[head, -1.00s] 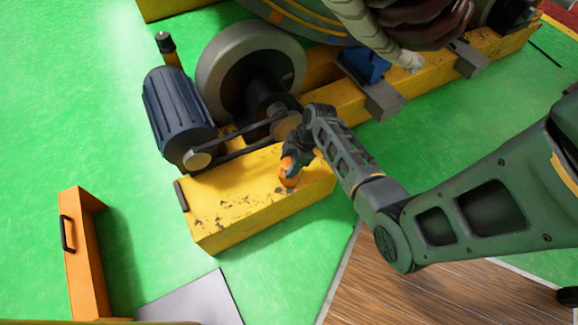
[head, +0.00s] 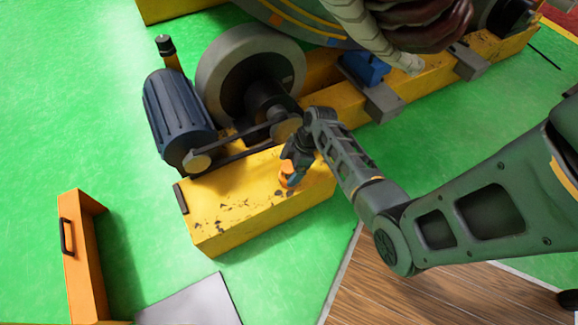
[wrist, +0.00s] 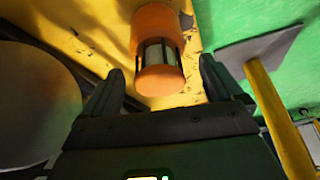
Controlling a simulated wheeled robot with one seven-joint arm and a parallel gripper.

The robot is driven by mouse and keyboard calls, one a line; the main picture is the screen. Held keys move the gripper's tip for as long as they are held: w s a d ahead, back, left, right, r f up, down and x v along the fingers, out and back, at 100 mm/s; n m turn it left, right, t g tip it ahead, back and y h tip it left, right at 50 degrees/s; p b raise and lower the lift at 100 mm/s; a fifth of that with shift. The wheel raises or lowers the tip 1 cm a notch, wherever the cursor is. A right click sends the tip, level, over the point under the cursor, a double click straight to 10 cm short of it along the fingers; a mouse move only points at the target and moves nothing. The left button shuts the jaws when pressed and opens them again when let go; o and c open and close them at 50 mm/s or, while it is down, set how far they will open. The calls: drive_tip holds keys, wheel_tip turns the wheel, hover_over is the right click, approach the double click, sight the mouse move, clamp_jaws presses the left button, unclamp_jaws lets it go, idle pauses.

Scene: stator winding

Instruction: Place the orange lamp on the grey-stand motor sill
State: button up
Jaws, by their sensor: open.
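The orange lamp (head: 284,182) is at the top of the yellow motor sill (head: 225,210), near its right end. In the wrist view the lamp (wrist: 158,50) shows orange ends and a dark-barred middle, with the yellow sill behind it. My gripper (head: 293,166) is right at the lamp and partly hides it in the head view. In the wrist view the fingers (wrist: 161,75) are spread apart, one on each side of the lamp's near end, with gaps showing. Whether the lamp rests fully on the sill is hard to tell.
A blue motor (head: 178,112), a belt and a grey wheel (head: 248,70) stand at the sill's back. An orange box with a black handle (head: 80,255) is at lower left, beside a grey plate (head: 192,303). Green floor lies open at left.

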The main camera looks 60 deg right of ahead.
drive_tip(key=p+v, duration=0.4)
drive_tip(key=v, duration=0.8)
drive_tip(key=s+a+r+m+t+h, duration=0.1)
drive_tip(key=s+a+m+t+h, duration=0.1)
drive_tip(key=s+a, duration=0.35)
drive_tip(key=s+a+m+t+h, duration=0.1)
drive_tip(key=s+a+m+h, duration=0.15)
drive_tip(key=a, duration=0.65)
drive_tip(key=s+a+r+m+t, duration=0.1)
drive_tip(key=s+a+r+t, duration=0.2)
drive_tip(key=r, duration=0.6)
drive_tip(key=s+a+r+m+t+y, duration=0.1)
drive_tip(key=s+a+r+t, duration=0.1)
drive_tip(key=r, duration=0.7)
drive_tip(key=s+a+r+m+t, duration=0.1)
drive_tip(key=s+a+r+t, duration=0.2)
drive_tip(key=r, duration=0.7)
drive_tip(key=shift+s+a+m+t+y, duration=0.3)
drive_tip(key=shift+s+a+m+y, duration=0.05)
drive_tip(key=shift+s+a, duration=0.7)
drive_tip(key=shift+r, duration=0.25)
wheel_tip(320, 180, up, 19)
drive_tip(key=p, duration=1.9)
drive_tip(key=shift+f, duration=0.15)
